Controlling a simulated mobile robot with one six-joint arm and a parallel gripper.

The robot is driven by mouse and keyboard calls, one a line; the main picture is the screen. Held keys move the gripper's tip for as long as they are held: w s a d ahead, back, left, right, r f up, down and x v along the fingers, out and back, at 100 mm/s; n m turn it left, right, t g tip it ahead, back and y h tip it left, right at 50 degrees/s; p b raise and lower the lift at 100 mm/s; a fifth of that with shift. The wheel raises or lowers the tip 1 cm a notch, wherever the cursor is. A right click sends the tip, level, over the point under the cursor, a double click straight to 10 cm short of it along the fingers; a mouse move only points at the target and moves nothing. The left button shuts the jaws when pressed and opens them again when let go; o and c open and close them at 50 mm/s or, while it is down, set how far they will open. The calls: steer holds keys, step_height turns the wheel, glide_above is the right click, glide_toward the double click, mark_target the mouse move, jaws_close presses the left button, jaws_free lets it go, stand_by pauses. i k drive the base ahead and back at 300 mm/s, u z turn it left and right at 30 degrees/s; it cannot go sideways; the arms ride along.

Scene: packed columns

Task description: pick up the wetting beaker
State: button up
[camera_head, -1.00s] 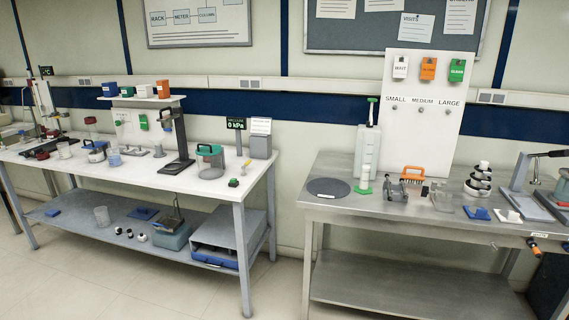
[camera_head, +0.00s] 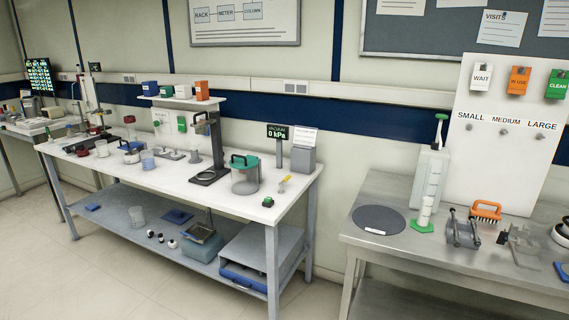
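Several beaker-like vessels are in view, and I cannot tell by label which is the wetting beaker. A small clear beaker with bluish contents (camera_head: 148,160) stands on the white bench, left of the middle. A paler small beaker (camera_head: 102,149) stands further left on the same bench. My gripper is not in view.
A steel table (camera_head: 365,214) stands at right, with a floor gap between. Open floor (camera_head: 110,285) lies in front.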

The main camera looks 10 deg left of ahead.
mark_target(147, 156)
steer(key=u, duration=0.35)
steer(key=i, duration=0.8)
steer(key=u, duration=0.85)
steer(key=i, duration=0.6)
steer(key=u, duration=0.7)
steer(key=i, duration=0.6)
steer(key=u, duration=0.75)
steer(key=i, duration=0.8)
steer(key=u, duration=0.5)
steer(key=i, duration=1.05)
steer(key=u, duration=0.25)
